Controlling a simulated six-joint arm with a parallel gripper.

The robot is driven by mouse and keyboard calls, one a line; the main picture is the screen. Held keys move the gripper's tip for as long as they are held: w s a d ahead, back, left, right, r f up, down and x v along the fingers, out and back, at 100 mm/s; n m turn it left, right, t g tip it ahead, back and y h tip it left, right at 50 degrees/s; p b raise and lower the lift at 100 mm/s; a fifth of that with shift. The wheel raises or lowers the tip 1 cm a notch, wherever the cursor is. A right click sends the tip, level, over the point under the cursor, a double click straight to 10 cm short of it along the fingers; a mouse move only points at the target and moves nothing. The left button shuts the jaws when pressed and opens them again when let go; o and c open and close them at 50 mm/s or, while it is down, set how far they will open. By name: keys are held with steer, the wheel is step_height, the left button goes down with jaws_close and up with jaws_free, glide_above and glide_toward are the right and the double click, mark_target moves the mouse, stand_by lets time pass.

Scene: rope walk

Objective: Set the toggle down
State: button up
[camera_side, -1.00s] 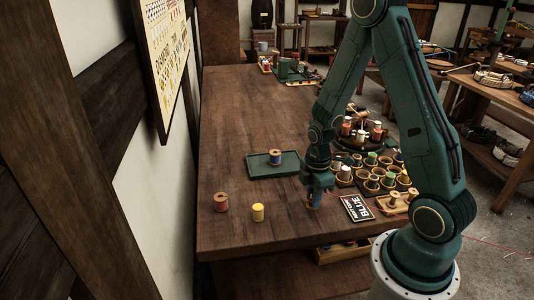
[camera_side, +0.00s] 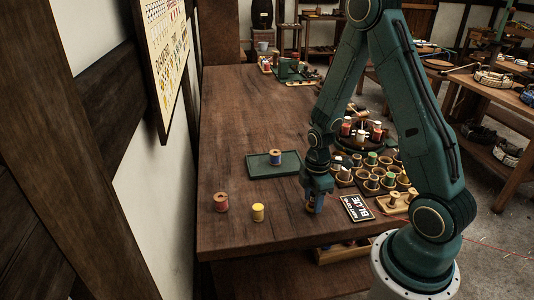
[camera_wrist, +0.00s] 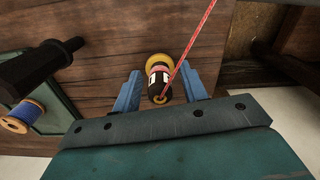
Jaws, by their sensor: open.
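The toggle (camera_wrist: 159,79), a small dark-ended piece with white and red bands and a red cord running from it, sits between my fingers in the wrist view. A yellow round part shows at its far end. My gripper (camera_wrist: 161,90) is open, with a blue finger on each side of it and gaps beside it. In the side view my gripper (camera_side: 314,202) is low over the front of the wooden table (camera_side: 260,225), left of the BLUE sign. The fingers mostly hide the toggle there.
A green tray (camera_side: 258,171) holds a blue spool (camera_side: 275,157). A red spool (camera_side: 221,202) and a yellow spool (camera_side: 258,212) stand to the left. The BLUE sign (camera_side: 356,208) and a rack of several cups (camera_side: 373,183) lie close on the right. The table's front edge is near.

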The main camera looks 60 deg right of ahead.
steer(key=shift+r, duration=0.15)
step_height(320, 180, up, 12)
stand_by(0.9)
stand_by(0.5)
steer(key=s+a+r+m+t, duration=0.2)
steer(key=s+a+r+m, duration=0.3)
steer(key=r, duration=0.3)
steer(key=s+a+r+m+t, duration=0.3)
steer(key=s+a+r+m, duration=0.2)
steer(key=a+r, duration=0.2)
step_height(320, 180, up, 2)
steer(key=shift+s+a+m+t, duration=0.2)
steer(key=shift+s+m+t, duration=0.1)
steer(key=shift+s+m, duration=0.1)
